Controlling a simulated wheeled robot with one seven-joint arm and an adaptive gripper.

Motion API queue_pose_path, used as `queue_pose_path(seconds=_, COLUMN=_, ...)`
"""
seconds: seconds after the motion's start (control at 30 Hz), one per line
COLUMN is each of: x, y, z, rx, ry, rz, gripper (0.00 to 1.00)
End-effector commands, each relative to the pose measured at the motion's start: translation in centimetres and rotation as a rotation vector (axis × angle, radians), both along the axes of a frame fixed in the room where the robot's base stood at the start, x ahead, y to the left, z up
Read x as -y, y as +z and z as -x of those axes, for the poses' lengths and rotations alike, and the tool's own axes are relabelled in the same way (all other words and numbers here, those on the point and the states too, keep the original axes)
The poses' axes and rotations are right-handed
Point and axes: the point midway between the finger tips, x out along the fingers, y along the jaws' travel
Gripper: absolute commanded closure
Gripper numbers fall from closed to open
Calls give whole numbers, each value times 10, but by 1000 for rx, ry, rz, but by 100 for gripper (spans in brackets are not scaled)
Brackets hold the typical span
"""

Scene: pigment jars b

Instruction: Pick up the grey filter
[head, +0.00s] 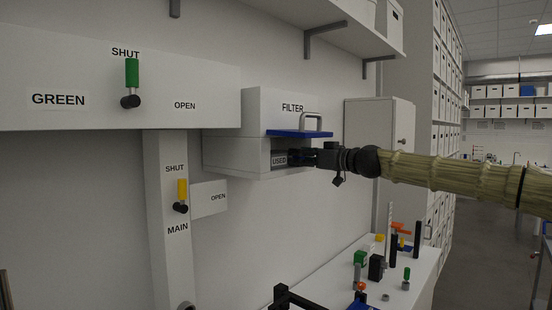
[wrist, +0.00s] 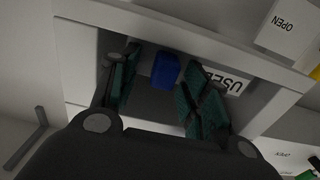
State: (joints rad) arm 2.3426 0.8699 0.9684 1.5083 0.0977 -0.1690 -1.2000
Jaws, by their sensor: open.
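My gripper (head: 298,157) is open at the front of the white FILTER housing (head: 292,104), just under a blue flap or plate (head: 290,133). In the wrist view my gripper's two dark green fingers (wrist: 163,62) stand apart. A small blue block (wrist: 165,71) shows between them, inside the housing's opening; no grip on it is visible. I cannot make out a clearly grey filter; the blue block may be part of one, and the inside is largely hidden.
A grey handle (head: 311,121) stands above the blue plate, near my arm. A green valve lever (head: 131,73) and a yellow one (head: 182,190) are on the left. Small coloured parts crowd the white bench (head: 415,285) below.

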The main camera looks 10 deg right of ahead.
Motion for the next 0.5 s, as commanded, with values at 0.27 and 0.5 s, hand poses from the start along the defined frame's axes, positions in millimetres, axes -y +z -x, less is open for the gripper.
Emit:
queue_pose_path(seconds=0.27, x=1, y=0, z=0, rx=0, ry=-1, rz=0, gripper=77)
queue_pose_path(seconds=0.5, x=1, y=1, z=1, rx=1, ry=-1, rz=-1, gripper=100)
